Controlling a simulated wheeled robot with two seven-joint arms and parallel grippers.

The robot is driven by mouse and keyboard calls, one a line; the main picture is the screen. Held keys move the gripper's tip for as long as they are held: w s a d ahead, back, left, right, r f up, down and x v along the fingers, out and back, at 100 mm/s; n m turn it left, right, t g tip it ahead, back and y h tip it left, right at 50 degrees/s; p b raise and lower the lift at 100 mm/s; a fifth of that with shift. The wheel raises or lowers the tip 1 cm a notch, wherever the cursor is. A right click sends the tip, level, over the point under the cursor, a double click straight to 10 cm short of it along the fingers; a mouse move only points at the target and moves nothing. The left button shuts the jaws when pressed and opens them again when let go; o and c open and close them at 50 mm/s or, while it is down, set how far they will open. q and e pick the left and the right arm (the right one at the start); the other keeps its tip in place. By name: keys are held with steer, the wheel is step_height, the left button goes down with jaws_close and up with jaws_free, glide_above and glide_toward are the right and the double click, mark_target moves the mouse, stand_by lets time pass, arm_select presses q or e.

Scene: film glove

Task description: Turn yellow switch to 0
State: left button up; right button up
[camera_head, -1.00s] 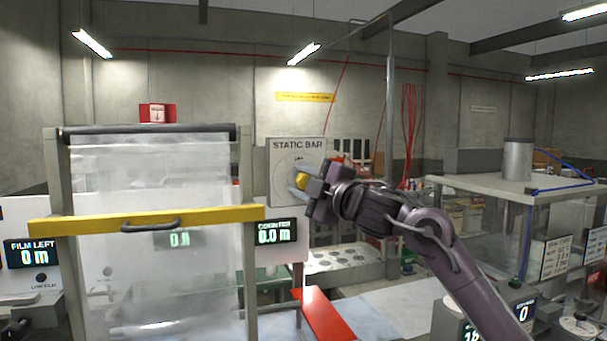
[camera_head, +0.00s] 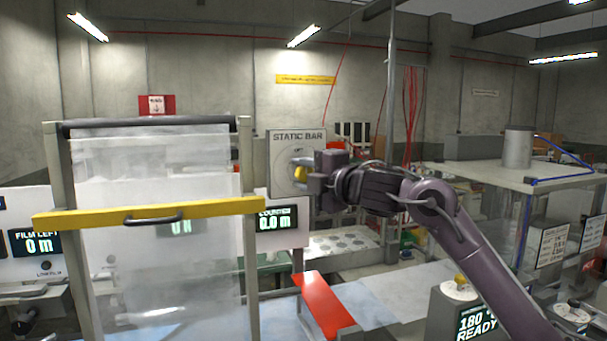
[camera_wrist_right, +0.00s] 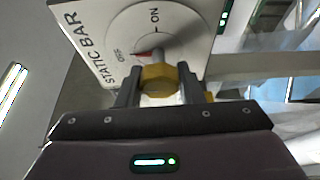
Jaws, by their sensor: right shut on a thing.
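The yellow switch knob (camera_head: 299,172) sits on the grey STATIC BAR panel (camera_head: 281,163). In the right wrist view the knob (camera_wrist_right: 158,78) is in front of a round white dial (camera_wrist_right: 183,22) with ON and OFF marks. A red pointer (camera_wrist_right: 144,54) beside the knob points toward the OFF mark. My right gripper (camera_head: 304,172) is shut on the knob, with one finger on each side of it in the right wrist view (camera_wrist_right: 160,88). The gripper hides part of the dial in the head view. My left gripper is not seen.
A frame with clear film and a yellow bar (camera_head: 150,213) stands left of the panel. A red plate (camera_head: 322,303) lies below it. A table with a metal can (camera_head: 518,146) is at the right. A display reading 180 READY (camera_head: 478,322) is at lower right.

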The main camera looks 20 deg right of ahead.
steer(key=shift+f, duration=0.1)
steer(key=o, duration=1)
steer(key=shift+c, duration=0.2)
steer(key=b+v, duration=0.4)
steer(key=v, duration=0.3)
steer(key=shift+s, duration=0.35)
steer(key=shift+d, duration=0.1)
